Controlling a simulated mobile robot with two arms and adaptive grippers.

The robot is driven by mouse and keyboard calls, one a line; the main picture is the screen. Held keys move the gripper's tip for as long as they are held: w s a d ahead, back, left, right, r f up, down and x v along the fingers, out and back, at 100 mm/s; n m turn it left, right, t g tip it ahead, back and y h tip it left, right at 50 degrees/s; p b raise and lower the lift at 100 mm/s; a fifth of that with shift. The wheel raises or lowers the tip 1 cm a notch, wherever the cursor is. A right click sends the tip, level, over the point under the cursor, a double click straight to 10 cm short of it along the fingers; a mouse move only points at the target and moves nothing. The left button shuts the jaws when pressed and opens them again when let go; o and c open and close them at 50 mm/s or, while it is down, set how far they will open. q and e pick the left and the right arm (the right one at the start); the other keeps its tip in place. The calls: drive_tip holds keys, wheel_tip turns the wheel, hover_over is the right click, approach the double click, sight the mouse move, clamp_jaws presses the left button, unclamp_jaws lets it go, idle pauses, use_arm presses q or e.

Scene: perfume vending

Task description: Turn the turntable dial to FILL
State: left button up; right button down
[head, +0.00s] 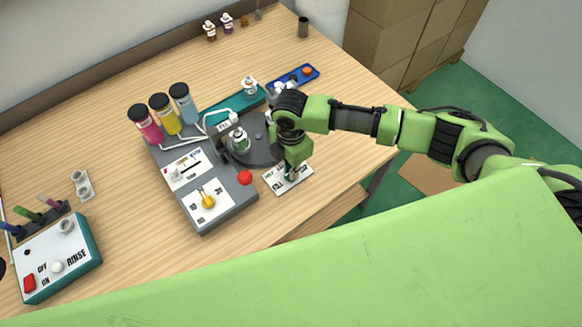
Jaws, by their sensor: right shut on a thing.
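A white labelled dial plate (273,181) lies on the table in front of the turntable. My right gripper (291,175) points down onto this plate and is shut on the turntable dial. The gripper hides most of the dial, and its setting and the plate's lettering cannot be read. My left gripper is not in view.
The grey dispenser (222,213) carries a yellow knob (208,201), a red button (245,177) and pink, yellow and blue containers. A RINSE box (84,270) stands at the lower left. A blue tray (309,78) lies behind my right wrist. The table's right edge is close.

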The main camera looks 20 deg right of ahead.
idle(0.3)
drive_tip(key=c, duration=2.1)
unclamp_jaws()
drive_tip(key=shift+c, duration=0.2)
wheel_tip(320, 180, up, 12)
